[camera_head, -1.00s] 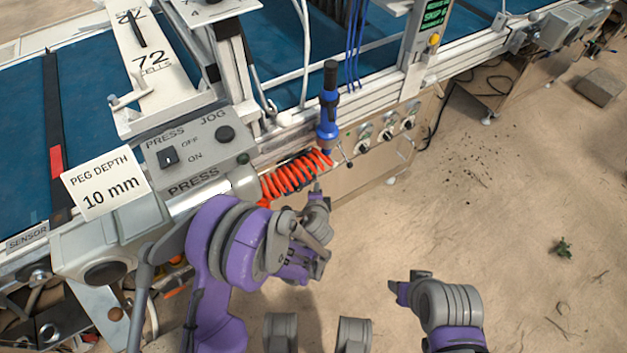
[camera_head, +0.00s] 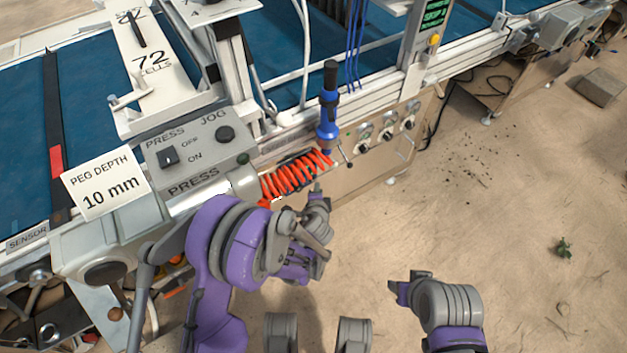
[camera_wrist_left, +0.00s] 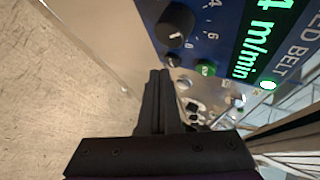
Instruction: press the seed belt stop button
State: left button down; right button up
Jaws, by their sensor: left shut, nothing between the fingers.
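My left gripper (camera_head: 318,190) is low in front of the machine, beside the orange coiled hose. In the left wrist view its black fingers (camera_wrist_left: 158,98) are shut and empty, pointing toward a blue seed belt panel (camera_wrist_left: 217,22). That panel has a green m/min readout (camera_wrist_left: 262,35), a black dial (camera_wrist_left: 175,25), a green button (camera_wrist_left: 206,68) and a lit green lamp (camera_wrist_left: 268,85). I cannot make out the stop button; the fingers may hide part of the panel. My right gripper (camera_head: 394,292) is at the lower right over the floor; its jaws are unclear.
The orange coiled hose (camera_head: 290,178) and a blue-black tool (camera_head: 328,110) hang near my left gripper. A grey press/jog box (camera_head: 205,145) and a peg depth card (camera_head: 105,185) are at left. Open floor (camera_head: 500,230) lies at right.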

dwell(0.6)
pick_arm(q)
jog(key=shift+w+a, duration=0.25)
jog(key=shift+w, duration=0.15)
dwell(0.3)
jog(key=shift+s+d, duration=0.2)
jog(key=shift+s, duration=0.2)
dwell(0.3)
jog(key=s+d, duration=0.3)
jog(key=s, duration=0.2)
jog(key=shift+d+b, duration=0.3)
dwell(0.8)
